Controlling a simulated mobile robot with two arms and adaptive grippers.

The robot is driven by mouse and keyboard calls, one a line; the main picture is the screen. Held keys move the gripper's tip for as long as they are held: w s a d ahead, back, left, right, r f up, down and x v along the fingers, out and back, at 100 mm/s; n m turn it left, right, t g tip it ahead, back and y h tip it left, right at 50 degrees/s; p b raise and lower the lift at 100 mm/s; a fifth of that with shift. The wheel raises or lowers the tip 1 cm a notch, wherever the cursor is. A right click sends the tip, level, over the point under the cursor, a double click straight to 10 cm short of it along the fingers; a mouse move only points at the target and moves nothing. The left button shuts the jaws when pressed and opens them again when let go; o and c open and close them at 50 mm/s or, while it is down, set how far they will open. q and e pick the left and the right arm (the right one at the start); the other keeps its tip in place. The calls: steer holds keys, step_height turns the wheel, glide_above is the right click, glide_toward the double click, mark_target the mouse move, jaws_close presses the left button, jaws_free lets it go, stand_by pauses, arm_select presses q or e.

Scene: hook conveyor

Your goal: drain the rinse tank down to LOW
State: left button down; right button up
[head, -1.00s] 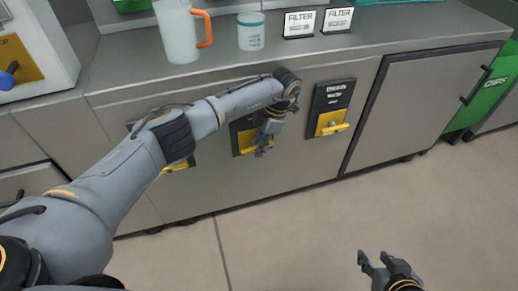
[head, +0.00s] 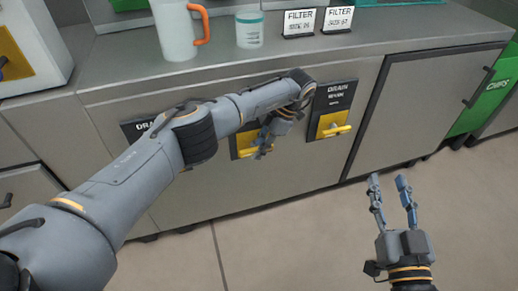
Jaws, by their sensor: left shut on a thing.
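Three dark drain plates sit on the grey cabinet front. The middle plate's yellow panel (head: 240,141) shows behind my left gripper (head: 262,153), which is shut at its front, apparently on the valve handle. The handle and this plate's label are mostly hidden by my arm. The right plate (head: 334,94) reads "DRAIN", with a second line too small to read. Its yellow handle (head: 337,131) is roughly level. My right gripper (head: 390,182) is open and empty over the floor. No rinse tank can be identified.
On the counter (head: 400,34) stand a pale jug (head: 175,28) with an orange handle, a white tub (head: 249,30) and two filter cards (head: 299,22) (head: 338,18). A green chips bin (head: 490,95) is at the right. Floor at the front is clear.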

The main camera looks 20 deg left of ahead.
arm_select(q)
steer(key=c, duration=1.3)
jaws_free()
steer(key=shift+v, duration=3.75)
